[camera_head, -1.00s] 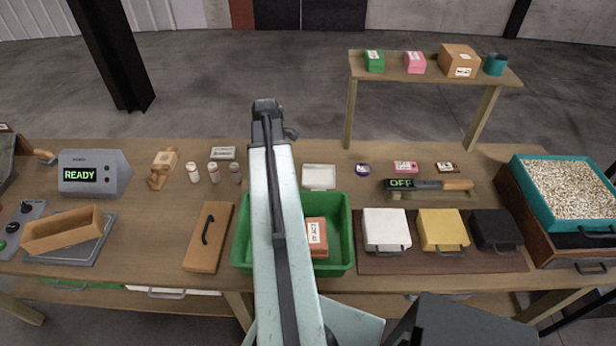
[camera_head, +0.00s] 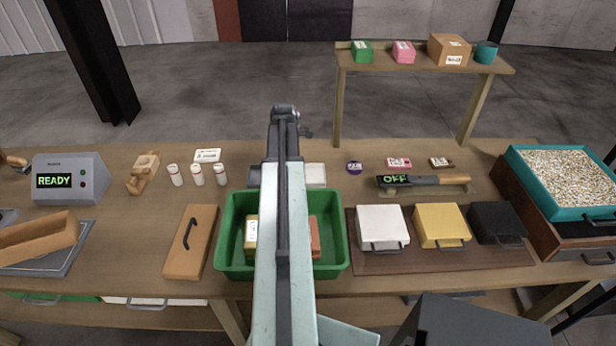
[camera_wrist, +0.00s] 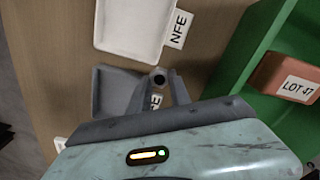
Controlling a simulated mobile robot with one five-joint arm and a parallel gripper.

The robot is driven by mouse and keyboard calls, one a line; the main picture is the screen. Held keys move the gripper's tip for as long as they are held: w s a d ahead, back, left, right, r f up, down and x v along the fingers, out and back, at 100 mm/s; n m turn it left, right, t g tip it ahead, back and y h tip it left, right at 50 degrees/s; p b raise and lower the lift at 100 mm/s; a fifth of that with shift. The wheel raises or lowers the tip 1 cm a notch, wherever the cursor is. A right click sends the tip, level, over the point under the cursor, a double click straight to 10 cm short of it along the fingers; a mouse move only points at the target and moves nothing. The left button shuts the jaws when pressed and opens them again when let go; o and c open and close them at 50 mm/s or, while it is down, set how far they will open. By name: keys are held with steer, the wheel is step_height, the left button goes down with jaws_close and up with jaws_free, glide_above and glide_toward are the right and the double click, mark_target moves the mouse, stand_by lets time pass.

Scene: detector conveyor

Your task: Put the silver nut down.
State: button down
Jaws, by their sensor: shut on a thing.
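In the wrist view, my gripper (camera_wrist: 157,88) is shut on the silver nut (camera_wrist: 158,77), a small ring with a dark hole between the fingertips. They are over a grey tray (camera_wrist: 108,90) whose label is partly hidden by the fingers. I cannot tell how high the nut is above the tray. A white tray (camera_wrist: 132,28) labelled "NFE" lies beside it. In the head view, my gripper (camera_head: 285,112) is near the table's far edge, and the nut cannot be made out.
A green bin (camera_head: 232,265) with boxes inside stands below my arm; its wall (camera_wrist: 245,45) is right of the gripper in the wrist view. White bottles (camera_head: 197,175) stand left of my arm. A purple-topped puck (camera_head: 354,167) and the "OFF" wand (camera_head: 420,181) lie right.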

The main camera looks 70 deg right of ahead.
glide_above(308, 178)
steer(key=shift+w+a+f+b, duration=0.1)
steer(key=shift+a+f+b, duration=0.05)
steer(key=shift+f+b, duration=0.2)
step_height(308, 178, down, 4)
steer(key=b, duration=0.4)
steer(key=shift+f, duration=0.1)
steer(key=shift+r+p, duration=0.25)
steer(key=shift+p, duration=0.05)
steer(key=shift+f, duration=0.15)
steer(key=c, duration=1.2)
jaws_free()
step_height(308, 178, up, 12)
steer(key=p, duration=1.2)
steer(key=shift+r, duration=0.2)
